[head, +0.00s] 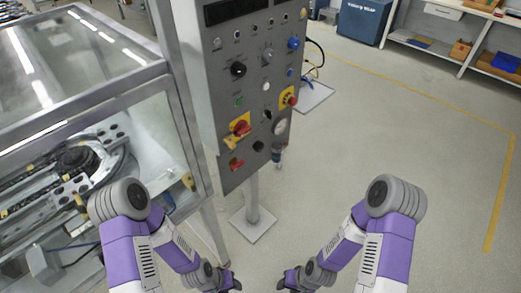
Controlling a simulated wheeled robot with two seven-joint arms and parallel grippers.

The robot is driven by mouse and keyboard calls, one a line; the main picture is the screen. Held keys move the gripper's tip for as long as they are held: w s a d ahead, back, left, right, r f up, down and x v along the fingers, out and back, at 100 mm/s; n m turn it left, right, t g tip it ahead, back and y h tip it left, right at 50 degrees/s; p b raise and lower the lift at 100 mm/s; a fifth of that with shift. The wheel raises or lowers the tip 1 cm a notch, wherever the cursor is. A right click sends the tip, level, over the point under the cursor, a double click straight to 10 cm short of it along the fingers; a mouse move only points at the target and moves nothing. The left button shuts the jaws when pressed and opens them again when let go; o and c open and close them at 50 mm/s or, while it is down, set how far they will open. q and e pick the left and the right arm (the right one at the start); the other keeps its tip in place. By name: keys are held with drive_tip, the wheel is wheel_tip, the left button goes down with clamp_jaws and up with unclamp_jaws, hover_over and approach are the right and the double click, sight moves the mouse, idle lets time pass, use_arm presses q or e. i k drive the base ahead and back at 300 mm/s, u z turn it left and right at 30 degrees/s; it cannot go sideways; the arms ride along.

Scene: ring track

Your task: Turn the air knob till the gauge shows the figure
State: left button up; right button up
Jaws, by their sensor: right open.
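A grey control panel (222,92) stands on a post in the upper middle of the head view. A small round pale gauge (281,127) sits low on its right side; its figure is too small to read. A black knob (258,146) is on the panel's lower part, and a dark fitting with a blue part (277,154) hangs below the gauge. I cannot tell which one is the air knob. My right gripper (288,281) is open, low in the view, well below and apart from the panel. My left gripper (232,284) is beside it, also away from the panel; its jaws are unclear.
The panel also carries a red-and-yellow switch (240,127), a red emergency button (291,99) and several other knobs. A glazed machine enclosure (85,95) stands close on the left. The post's base plate (252,224) is on the floor. Floor on the right is clear.

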sight(258, 147)
drive_tip(key=u, duration=1.3)
drive_tip(key=k, duration=0.55)
drive_tip(key=z, duration=1.3)
